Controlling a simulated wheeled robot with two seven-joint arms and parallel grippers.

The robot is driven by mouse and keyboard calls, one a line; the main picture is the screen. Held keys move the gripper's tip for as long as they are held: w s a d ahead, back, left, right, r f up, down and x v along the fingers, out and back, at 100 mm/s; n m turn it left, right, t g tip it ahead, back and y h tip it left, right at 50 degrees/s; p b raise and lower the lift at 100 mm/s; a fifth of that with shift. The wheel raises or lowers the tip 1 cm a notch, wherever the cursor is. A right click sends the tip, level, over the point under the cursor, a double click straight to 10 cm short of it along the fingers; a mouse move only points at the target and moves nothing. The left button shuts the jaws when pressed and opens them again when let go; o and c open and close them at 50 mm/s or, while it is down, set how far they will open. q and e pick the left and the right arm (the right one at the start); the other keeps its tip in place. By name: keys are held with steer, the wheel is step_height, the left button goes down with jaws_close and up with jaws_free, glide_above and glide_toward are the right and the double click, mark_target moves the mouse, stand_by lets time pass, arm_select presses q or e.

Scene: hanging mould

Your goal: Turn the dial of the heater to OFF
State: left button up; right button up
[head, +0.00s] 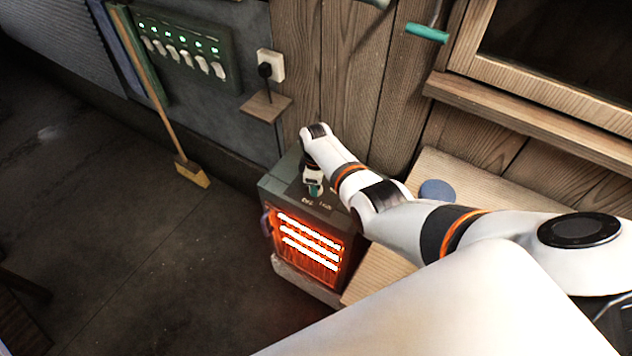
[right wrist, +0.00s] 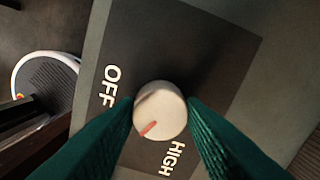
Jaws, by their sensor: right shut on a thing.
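The heater (head: 268,192) is a dark box on the floor against the wall, with bright orange glowing bars in front. Its dial (right wrist: 160,108) is a round pale knob on a dark plate, with a red mark pointing to the lower left, between the OFF label (right wrist: 110,87) and the HIGH label (right wrist: 172,158). My right gripper (head: 313,188) reaches down onto the heater's top. In the right wrist view its green fingers (right wrist: 160,115) are shut on the dial, one on each side. The left finger hides part of the plate. My left gripper is not in view.
A wooden bench (head: 385,272) with a blue round thing (head: 437,190) stands right of the heater. A socket with a black plug (head: 265,70) is above a small shelf (head: 266,106). A switch panel (head: 222,48) and a broom (head: 192,172) are at left. The floor at left is mostly clear.

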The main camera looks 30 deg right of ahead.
steer(key=m, duration=0.6)
steer(key=shift+p, duration=0.35)
steer(key=m, duration=0.6)
steer(key=shift+w+m, duration=0.1)
steer(key=shift+m, duration=0.3)
steer(key=o, duration=1)
steer(key=shift+r+p, duration=0.35)
steer(key=shift+p, duration=0.05)
step_height(320, 180, up, 4)
steer(key=shift+p, duration=0.9)
step_height(320, 180, up, 7)
steer(key=shift+r, duration=0.15)
